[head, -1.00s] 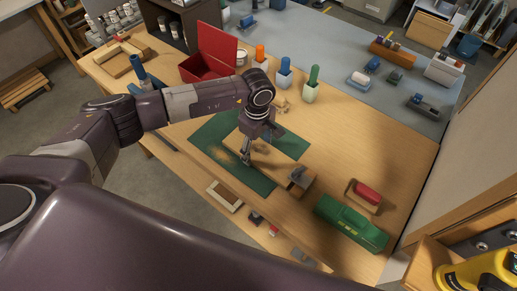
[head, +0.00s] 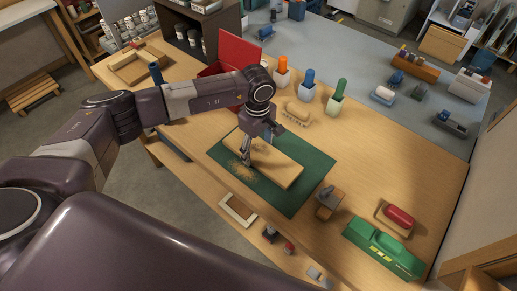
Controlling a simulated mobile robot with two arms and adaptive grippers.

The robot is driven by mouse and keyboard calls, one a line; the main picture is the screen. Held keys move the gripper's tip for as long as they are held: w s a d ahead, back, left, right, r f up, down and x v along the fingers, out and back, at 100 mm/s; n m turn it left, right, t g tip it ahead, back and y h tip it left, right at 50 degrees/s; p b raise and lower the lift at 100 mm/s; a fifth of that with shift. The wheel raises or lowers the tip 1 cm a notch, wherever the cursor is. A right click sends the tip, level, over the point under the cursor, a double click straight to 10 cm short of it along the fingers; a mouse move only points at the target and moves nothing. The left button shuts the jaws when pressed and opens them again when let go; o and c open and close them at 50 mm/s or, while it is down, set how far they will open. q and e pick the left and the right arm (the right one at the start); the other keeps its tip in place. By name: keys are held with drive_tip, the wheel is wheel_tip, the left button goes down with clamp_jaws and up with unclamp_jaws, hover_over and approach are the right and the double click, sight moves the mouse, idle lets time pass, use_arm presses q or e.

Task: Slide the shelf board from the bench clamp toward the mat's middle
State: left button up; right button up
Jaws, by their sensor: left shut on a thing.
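The shelf board (head: 277,164) is a flat, light wooden plank lying on the green mat (head: 312,189), near its middle. My left gripper (head: 246,160) points down at the board's left part and is shut on it; the arm hides some of the board's far side. My right gripper is not in view.
Sawdust (head: 241,172) lies on the mat by the gripper. An open red box (head: 239,51) and cups with orange, blue and green handles stand behind the mat. A green toolbox (head: 382,250) and a red-topped block (head: 397,217) sit to the right.

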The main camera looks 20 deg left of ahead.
sight(258, 151)
use_arm(q)
drive_tip(key=o, duration=1.4)
drive_tip(key=shift+d, duration=0.1)
wheel_tip(258, 151, up, 12)
